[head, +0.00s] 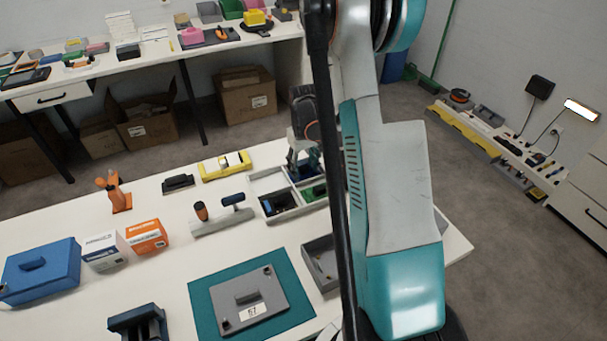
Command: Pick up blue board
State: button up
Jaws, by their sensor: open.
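A blue box-like piece (42,270) with a raised handle on its top lies at the left end of the near white table. It is the clearest blue object, but I cannot tell for certain that it is the blue board. A teal mat (205,306) lies flat near the table's front. A grey plate with a handle and a label (249,300) rests on the mat. My arm crosses the right of the head view and hides part of the table.
White and orange cartons (147,236) stand right of the blue piece. A dark clamp-like object (138,325) is at the front edge. A grey divided tray (268,183), a yellow level (225,165) and an orange stand (115,193) are farther back.

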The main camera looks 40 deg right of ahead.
aim_at(303, 167)
jog(key=c, duration=1.2)
jog(key=shift+r, duration=0.1)
notch_tip(303, 167, up, 20)
jog(key=p, duration=0.6)
jog(key=shift+a, duration=0.1)
